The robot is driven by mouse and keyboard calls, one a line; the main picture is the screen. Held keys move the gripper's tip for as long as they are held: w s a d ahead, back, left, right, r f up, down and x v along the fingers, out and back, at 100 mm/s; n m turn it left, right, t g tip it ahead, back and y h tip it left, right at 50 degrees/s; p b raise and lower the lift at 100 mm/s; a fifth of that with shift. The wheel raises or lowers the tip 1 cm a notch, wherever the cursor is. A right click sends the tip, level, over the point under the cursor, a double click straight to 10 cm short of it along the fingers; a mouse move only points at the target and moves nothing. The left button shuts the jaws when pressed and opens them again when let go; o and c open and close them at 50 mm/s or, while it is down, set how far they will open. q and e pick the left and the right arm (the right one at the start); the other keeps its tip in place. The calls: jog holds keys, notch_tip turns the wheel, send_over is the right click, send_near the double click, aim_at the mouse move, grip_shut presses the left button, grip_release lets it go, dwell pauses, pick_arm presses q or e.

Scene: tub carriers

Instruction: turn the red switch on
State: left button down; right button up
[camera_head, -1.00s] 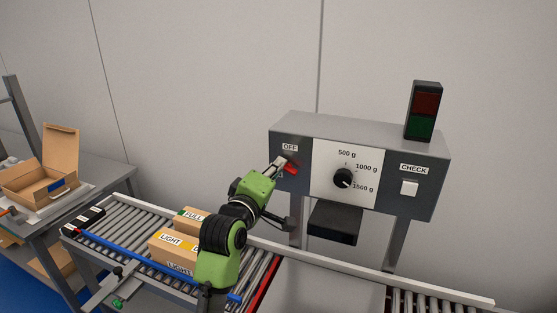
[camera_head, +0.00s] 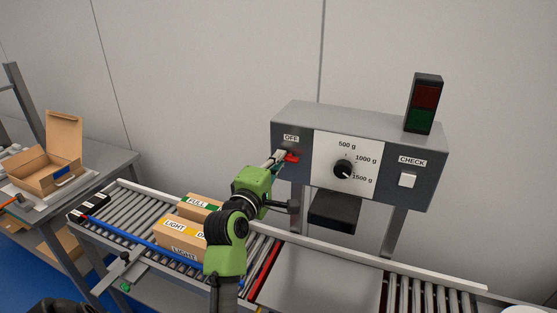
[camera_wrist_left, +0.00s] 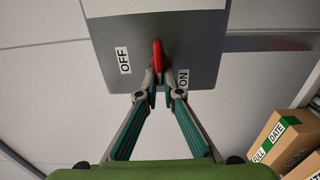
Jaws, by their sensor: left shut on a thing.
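The red switch (camera_head: 291,157) is a small lever on the left part of the grey control box, below the OFF label (camera_head: 291,138). In the left wrist view the red lever (camera_wrist_left: 157,57) stands between the OFF label (camera_wrist_left: 124,60) and the ON label (camera_wrist_left: 183,78). My left gripper (camera_head: 280,158) reaches up to the switch from the left. In the wrist view the fingertips (camera_wrist_left: 159,88) are close together and shut on the lever's near end. The ON label is hidden in the head view. My right gripper is not in view.
The box also carries a black dial (camera_head: 343,169), a white CHECK button (camera_head: 407,180) and a dark red-green lamp (camera_head: 426,103). A black block (camera_head: 334,210) sits under it. Cartons (camera_head: 178,234) stand on the roller conveyor (camera_head: 135,215) below my arm. An open carton (camera_head: 47,168) lies at left.

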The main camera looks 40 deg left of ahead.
pick_arm(q)
jog(key=c, duration=2.2)
grip_release()
jog(key=shift+s, duration=0.1)
jog(key=v, duration=0.7)
jog(key=shift+s, duration=0.2)
